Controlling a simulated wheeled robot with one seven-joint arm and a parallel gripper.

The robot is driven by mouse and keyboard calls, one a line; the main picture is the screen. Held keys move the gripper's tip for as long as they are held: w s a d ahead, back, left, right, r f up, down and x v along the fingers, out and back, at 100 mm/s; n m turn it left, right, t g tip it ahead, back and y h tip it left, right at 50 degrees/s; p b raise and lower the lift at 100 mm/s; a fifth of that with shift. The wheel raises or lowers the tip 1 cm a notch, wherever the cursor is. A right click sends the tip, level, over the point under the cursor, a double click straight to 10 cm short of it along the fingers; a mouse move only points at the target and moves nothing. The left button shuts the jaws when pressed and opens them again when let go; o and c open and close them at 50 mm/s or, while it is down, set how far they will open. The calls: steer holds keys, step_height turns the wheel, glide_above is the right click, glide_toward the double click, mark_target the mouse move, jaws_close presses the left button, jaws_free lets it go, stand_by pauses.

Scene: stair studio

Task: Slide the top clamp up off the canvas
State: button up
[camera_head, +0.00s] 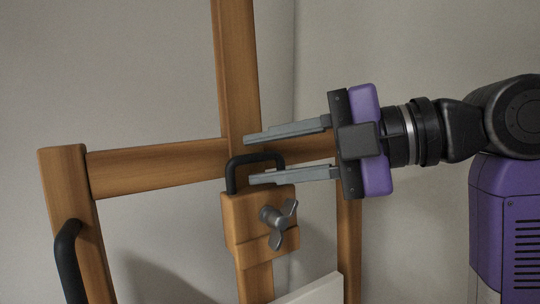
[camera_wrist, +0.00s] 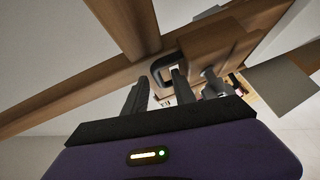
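The top clamp (camera_head: 250,208) is a wooden block on the easel's upright mast, with a dark handle (camera_head: 234,176) on top and a metal wing nut (camera_head: 272,216) on its face. The canvas (camera_head: 318,292) shows as a pale corner at the bottom, below and right of the clamp. My gripper (camera_head: 248,159) is open at the handle. One finger is above the handle's top bar and the other below it, across the loop opening. In the wrist view, the handle (camera_wrist: 157,66) lies near the fingertips (camera_wrist: 158,80). Contact cannot be told.
The easel's wooden crossbar (camera_head: 150,167) runs behind the handle, and the mast (camera_head: 237,60) continues upward above the clamp. A left post (camera_head: 75,190) carries another dark handle (camera_head: 66,262).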

steer(key=b+v, duration=0.1)
steer(key=v, duration=0.6)
steer(key=shift+d+b, duration=0.35)
steer(key=shift+d, duration=0.05)
steer(key=shift+s+r, duration=0.1)
